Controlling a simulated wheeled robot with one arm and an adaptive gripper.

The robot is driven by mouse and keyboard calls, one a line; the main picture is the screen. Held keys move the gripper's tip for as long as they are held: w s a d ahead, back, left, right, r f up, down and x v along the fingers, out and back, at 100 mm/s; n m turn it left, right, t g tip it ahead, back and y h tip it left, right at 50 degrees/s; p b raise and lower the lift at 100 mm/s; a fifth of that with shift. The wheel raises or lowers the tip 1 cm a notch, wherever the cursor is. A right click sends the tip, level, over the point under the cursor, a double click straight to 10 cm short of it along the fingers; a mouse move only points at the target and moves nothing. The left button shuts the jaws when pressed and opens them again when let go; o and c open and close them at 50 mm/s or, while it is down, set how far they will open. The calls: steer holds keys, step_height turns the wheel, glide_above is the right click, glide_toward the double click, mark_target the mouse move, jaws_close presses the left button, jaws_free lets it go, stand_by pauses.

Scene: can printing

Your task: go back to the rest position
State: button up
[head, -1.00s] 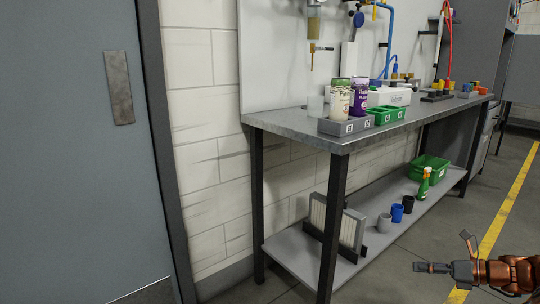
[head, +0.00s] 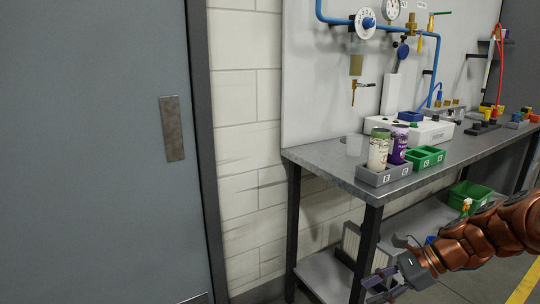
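My gripper (head: 384,282) is at the lower right in the head view, on the end of my copper-coloured arm. It is in front of the bench's lower shelf and below the bench top. Its fingers look spread apart, with nothing seen between them. A pale can (head: 378,150) and a purple can (head: 398,146) stand upright in the grey holder (head: 372,178) on the bench, apart from my gripper. My arm hides part of the lower shelf and the things on it.
The metal bench (head: 335,160) has a green holder (head: 427,163) and a white device (head: 432,130) on top. A green bin (head: 478,192) stands on the shelf below. Blue pipes (head: 340,20) and valves are on the back panel. A grey door (head: 90,150) fills the left.

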steer(key=s+a+r+n+g+h+p, duration=0.2)
steer(key=s+a+r+n+h+p, duration=0.15)
steer(key=s+r+n+p, duration=0.55)
steer(key=s+a+r+n+g+h+p, duration=0.1)
steer(key=s+a+r+n+h+p, duration=0.35)
steer(key=s, duration=0.55)
steer(key=s+d+r+n+h+p, duration=0.1)
steer(key=s+d+r+n+p, duration=0.1)
steer(key=s+r+n+p, duration=0.3)
steer(key=s+r+p, duration=0.1)
steer(key=s+p, duration=0.1)
steer(key=s, duration=0.1)
steer(key=shift+d+r+h, duration=0.25)
steer(key=shift+d+h, duration=0.1)
steer(key=shift+h, duration=0.05)
